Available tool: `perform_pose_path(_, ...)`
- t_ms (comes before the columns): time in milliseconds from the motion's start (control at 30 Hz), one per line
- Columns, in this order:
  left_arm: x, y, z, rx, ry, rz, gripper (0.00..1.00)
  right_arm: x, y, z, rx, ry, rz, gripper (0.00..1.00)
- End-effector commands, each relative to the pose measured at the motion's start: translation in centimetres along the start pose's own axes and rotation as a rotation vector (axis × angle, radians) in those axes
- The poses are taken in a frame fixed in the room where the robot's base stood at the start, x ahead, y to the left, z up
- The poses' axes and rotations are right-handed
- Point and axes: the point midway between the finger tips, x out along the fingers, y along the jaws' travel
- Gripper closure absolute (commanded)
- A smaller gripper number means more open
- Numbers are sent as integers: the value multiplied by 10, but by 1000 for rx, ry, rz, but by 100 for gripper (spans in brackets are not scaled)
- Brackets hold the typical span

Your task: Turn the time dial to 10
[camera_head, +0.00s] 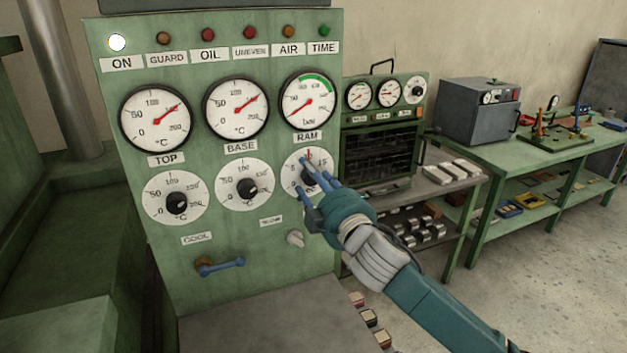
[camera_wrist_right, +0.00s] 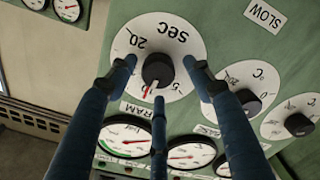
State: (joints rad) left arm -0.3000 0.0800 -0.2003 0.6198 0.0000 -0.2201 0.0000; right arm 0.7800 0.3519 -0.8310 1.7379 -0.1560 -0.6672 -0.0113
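The time dial is the white round scale marked "sec" (camera_head: 291,163) under the RAM gauge on the green panel. It also shows, upside down, in the right wrist view (camera_wrist_right: 190,30). Its black knob (camera_wrist_right: 158,69) has a red pointer, aimed near the top of the scale in the head view. The exact number is hard to read there, as fingers cover part of the face. My right gripper (camera_head: 318,181) is at the dial. In the wrist view, its spread fingers (camera_wrist_right: 160,70) stand either side of the knob with gaps visible. My left gripper is not in view.
The TOP dial (camera_head: 160,207) and BASE dial (camera_head: 225,203) sit left of the time dial. A blue-handled lever (camera_head: 222,265) and a small pale knob (camera_head: 295,238) are below. A grey surface (camera_head: 275,320) juts out under the panel. Benches with equipment stand right.

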Motion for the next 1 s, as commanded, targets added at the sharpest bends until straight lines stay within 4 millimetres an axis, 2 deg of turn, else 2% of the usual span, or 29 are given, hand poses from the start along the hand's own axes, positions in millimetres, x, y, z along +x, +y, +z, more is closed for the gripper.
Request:
perform_pose_path(233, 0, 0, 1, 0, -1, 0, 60, -10, -2, 2, 1, -3, -2, 49)
perform_pose_path(700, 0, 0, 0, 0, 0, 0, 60, -101, -2, 1, -1, -1, -2, 49)
perform_pose_path(833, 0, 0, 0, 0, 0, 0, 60, -114, -1, 0, -1, -1, -2, 49)
perform_pose_path(1000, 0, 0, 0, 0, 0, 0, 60, -120, -1, -1, -1, 0, -1, 49)
